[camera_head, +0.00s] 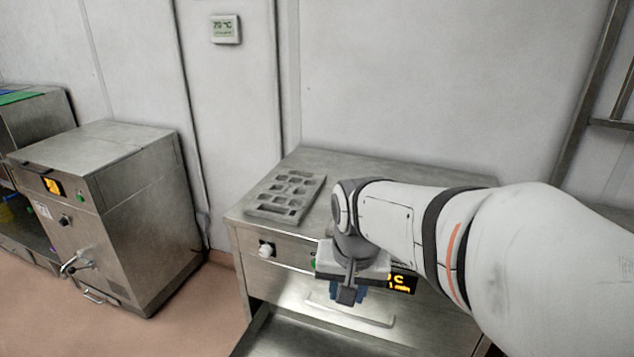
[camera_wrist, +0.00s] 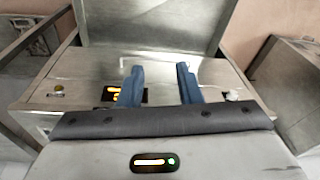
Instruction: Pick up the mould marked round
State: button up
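A grey mould (camera_head: 285,194) with several recessed cavities lies flat on the left part of the steel machine's top (camera_head: 330,163) in the head view. I cannot read any marking on it, and the cavities look rather square. My gripper (camera_head: 347,293) hangs in front of the machine's control panel, below and to the right of the mould and apart from it. In the wrist view my gripper (camera_wrist: 160,82) has two blue fingers set wide apart with nothing between them. The mould does not show in the wrist view.
The machine front has a white knob (camera_head: 266,250), a lit display (camera_head: 403,283) and a pale handle (camera_head: 352,311). A second steel machine (camera_head: 120,215) stands at left across a floor gap. A metal frame (camera_head: 595,100) stands at right.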

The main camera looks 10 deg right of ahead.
jog(key=w+d+r+m+g+p, duration=0.1)
jog(key=w+d+r+m+p, duration=0.15)
jog(key=w+m, duration=0.35)
jog(key=w+d+r+m+p, duration=0.1)
jog(key=w+d+m+p, duration=0.15)
jog(key=w+m, duration=0.45)
jog(key=w+d+f+m+p, duration=0.1)
jog(key=w+d+m, duration=0.1)
jog(key=w, duration=0.2)
jog(key=w+d+f+m+p, duration=0.1)
jog(key=w+d+f+m, duration=0.1)
jog(key=w, duration=0.2)
jog(key=w+d+f+m+g+p, duration=0.1)
jog(key=w+d+f+m, duration=0.1)
jog(key=w, duration=0.2)
jog(key=shift+d+m, duration=0.15)
jog(key=shift+m, duration=0.25)
jog(key=f, duration=0.2)
jog(key=f+p, duration=0.1)
jog(key=f, duration=0.1)
jog(key=f+p, duration=0.1)
jog(key=f, duration=0.2)
jog(key=shift+s+d, duration=0.1)
jog(key=shift+s, duration=0.15)
jog(key=shift+r, duration=0.1)
jog(key=shift+c, duration=0.3)
grip_shut()
